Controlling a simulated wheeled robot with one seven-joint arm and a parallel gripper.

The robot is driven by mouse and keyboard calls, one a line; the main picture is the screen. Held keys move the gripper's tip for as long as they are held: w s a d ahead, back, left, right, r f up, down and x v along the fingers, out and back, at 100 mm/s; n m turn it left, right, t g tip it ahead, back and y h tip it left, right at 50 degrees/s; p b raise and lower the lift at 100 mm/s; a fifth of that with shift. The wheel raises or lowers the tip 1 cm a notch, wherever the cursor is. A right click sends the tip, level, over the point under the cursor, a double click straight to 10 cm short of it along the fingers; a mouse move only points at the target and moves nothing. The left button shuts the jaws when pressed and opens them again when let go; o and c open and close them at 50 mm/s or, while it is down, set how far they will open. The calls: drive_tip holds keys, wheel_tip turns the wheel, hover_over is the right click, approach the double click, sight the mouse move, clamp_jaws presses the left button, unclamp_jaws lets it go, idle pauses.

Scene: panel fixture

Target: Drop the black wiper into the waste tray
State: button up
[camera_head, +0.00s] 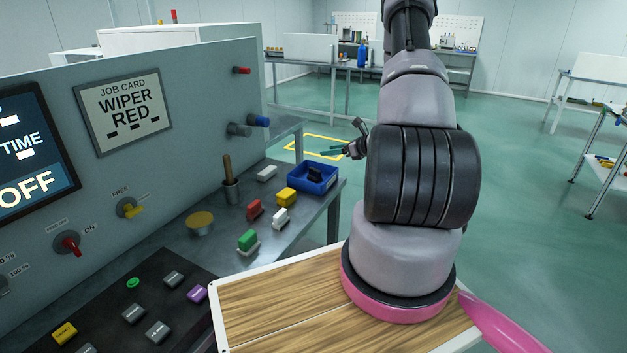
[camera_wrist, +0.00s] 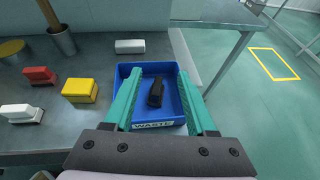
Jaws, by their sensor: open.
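The blue waste tray (camera_head: 322,188) stands at the right end of the grey bench; its "WASTE" label shows in the wrist view (camera_wrist: 153,125). The black wiper (camera_wrist: 155,92) lies inside the tray, on its floor, and shows as a dark shape in the head view (camera_head: 315,175). My gripper (camera_wrist: 158,74) is open and empty, with its green fingers spread over the tray on either side of the wiper. In the head view my gripper (camera_head: 326,151) is above and beyond the tray, clear of it.
Red (camera_head: 254,209), yellow (camera_head: 286,197), green (camera_head: 247,239) and white (camera_head: 267,173) blocks sit left of the tray. A metal cup (camera_head: 231,192) holds a wooden-handled tool. The upright panel's job card (camera_head: 124,109) reads "WIPER RED". Open floor lies right of the bench.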

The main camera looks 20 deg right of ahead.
drive_tip(key=shift+v, duration=2.4)
drive_tip(key=s+a+r+n+g+y, duration=0.2)
drive_tip(key=s+a+r+n+g, duration=0.1)
drive_tip(key=a+r+n, duration=0.55)
drive_tip(key=s+a+r+n+g+y, duration=0.1)
drive_tip(key=s+a+r+n+g, duration=0.35)
drive_tip(key=a+r, duration=0.7)
drive_tip(key=s+a+r+n+t+h, duration=0.1)
drive_tip(key=s+r+n+h, duration=0.2)
drive_tip(key=s+r+n, duration=0.3)
drive_tip(key=s+a+r+n+t+h, duration=0.1)
drive_tip(key=s+r+n+h, duration=0.3)
drive_tip(key=s, duration=1)
wheel_tip(320, 180, up, 6)
drive_tip(key=a+n, duration=0.1)
drive_tip(key=n, duration=0.2)
drive_tip(key=shift+t, duration=0.35)
